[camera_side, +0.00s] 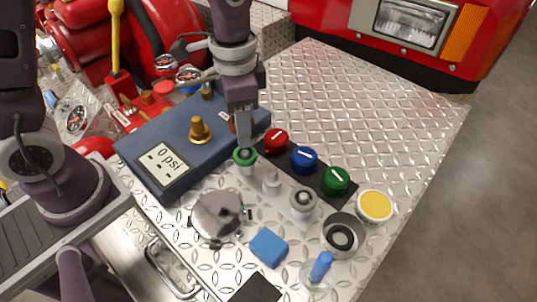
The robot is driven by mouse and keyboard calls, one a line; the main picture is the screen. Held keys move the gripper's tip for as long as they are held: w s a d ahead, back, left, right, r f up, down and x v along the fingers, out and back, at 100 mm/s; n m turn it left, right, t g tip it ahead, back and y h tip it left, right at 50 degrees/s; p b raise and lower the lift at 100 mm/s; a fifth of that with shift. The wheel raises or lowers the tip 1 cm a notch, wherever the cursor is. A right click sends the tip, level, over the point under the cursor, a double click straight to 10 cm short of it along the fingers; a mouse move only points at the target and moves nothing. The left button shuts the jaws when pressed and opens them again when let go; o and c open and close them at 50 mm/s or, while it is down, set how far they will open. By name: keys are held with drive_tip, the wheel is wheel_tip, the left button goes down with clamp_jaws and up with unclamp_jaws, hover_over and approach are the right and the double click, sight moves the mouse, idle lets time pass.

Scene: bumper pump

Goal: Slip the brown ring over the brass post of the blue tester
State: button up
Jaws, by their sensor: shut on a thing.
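The blue tester (180,150) lies at the left of the tread-plate surface, with a display reading "0 psi". Its brass post (199,131) stands upright on top, with nothing seen around it. My gripper (244,148) points down just right of the tester. Its fingertips are at a green ring (245,157) at the top of a pale peg, and it appears shut on that ring. A small reddish-brown patch (232,123) shows beside the finger, mostly hidden; I cannot tell whether it is the brown ring. No other brown ring is clear.
A pale strip holds a bare middle peg (272,182) and a peg with a dark-centred top (303,200). Behind it are red (276,140), blue (304,159) and green (336,180) knobs. A blue block (268,247) and yellow-topped tin (375,206) stand nearby. Plate is clear at upper right.

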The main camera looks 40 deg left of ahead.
sight(196, 119)
drive_tip(key=s+a+r+n, duration=0.1)
drive_tip(key=a, duration=0.2)
drive_tip(key=s+a+r+n, duration=0.1)
drive_tip(key=a, duration=0.2)
drive_tip(key=s+a+r+n, duration=0.1)
drive_tip(key=a, duration=0.3)
drive_tip(key=shift+s+a+n, duration=0.1)
drive_tip(key=shift+n, duration=0.3)
drive_tip(key=shift+s+a+f, duration=0.1)
drive_tip(key=shift+a+f, duration=0.05)
drive_tip(key=shift+f, duration=1.9)
drive_tip(key=shift+f, duration=0.4)
drive_tip(key=shift+f, duration=0.85)
drive_tip(key=shift+f, duration=0.1)
drive_tip(key=shift+f, duration=0.45)
